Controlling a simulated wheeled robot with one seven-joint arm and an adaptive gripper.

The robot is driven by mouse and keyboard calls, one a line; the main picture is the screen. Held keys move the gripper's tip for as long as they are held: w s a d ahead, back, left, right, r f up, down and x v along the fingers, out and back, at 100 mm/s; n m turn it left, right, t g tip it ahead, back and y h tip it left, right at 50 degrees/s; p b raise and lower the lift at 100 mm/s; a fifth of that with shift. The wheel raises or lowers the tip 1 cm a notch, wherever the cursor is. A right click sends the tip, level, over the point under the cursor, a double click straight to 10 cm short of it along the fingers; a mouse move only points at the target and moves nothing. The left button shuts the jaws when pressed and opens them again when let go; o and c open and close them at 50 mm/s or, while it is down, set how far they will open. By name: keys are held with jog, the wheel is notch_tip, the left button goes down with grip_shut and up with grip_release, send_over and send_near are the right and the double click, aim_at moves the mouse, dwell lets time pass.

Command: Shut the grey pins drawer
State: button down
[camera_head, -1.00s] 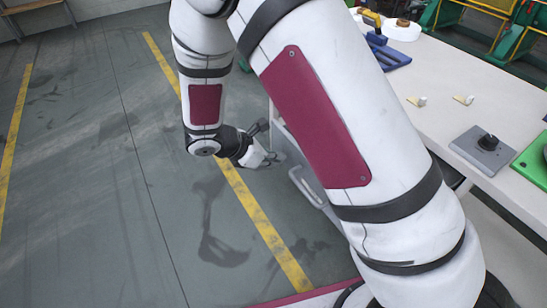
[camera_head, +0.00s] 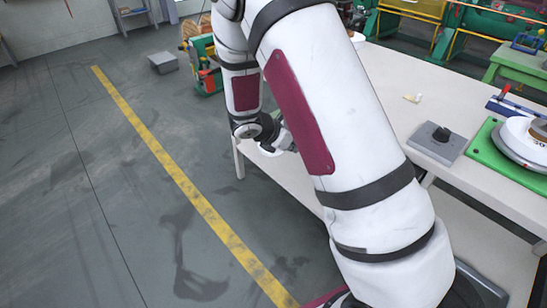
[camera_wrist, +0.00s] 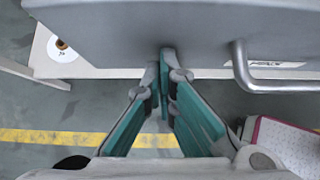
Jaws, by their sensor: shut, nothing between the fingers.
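The grey drawer front (camera_wrist: 120,30) fills the top of the wrist view, with a bent metal bar handle (camera_wrist: 243,72) at its right. My gripper (camera_wrist: 166,55) has its fingertips together and empty, at the drawer front's lower edge, left of the handle. Whether the tips touch the front is not clear. In the head view my gripper (camera_head: 285,141) shows partly beside my forearm, by the near side of the white table (camera_head: 395,115). The drawer is hidden behind my arm there, so how far it stands out cannot be told.
A grey block with a black knob (camera_head: 437,143) and a green board (camera_head: 500,150) bearing discs lie on the table. A small pale piece (camera_head: 413,98) lies farther back. A yellow floor line (camera_head: 185,185) crosses open floor at the left. Green machines (camera_head: 415,25) stand behind.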

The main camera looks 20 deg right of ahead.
jog(key=w+d, duration=0.1)
jog(key=d, duration=0.2)
jog(key=w+d, duration=0.1)
jog(key=d, duration=0.2)
jog(key=w+d, duration=0.1)
jog(key=d, duration=0.2)
jog(key=shift+d+b, duration=0.15)
jog(key=shift+b, duration=0.15)
jog(key=shift+d+r, duration=0.1)
jog(key=shift+d, duration=0.05)
jog(key=shift+a, duration=0.3)
jog(key=a, duration=0.1)
jog(key=s+a, duration=0.1)
jog(key=a, duration=0.1)
jog(key=a+p, duration=0.1)
jog(key=shift+s+a+r, duration=0.2)
jog(key=shift+r, duration=0.1)
jog(key=p+v, duration=0.1)
jog(key=v, duration=0.8)
jog(key=shift+p, duration=0.3)
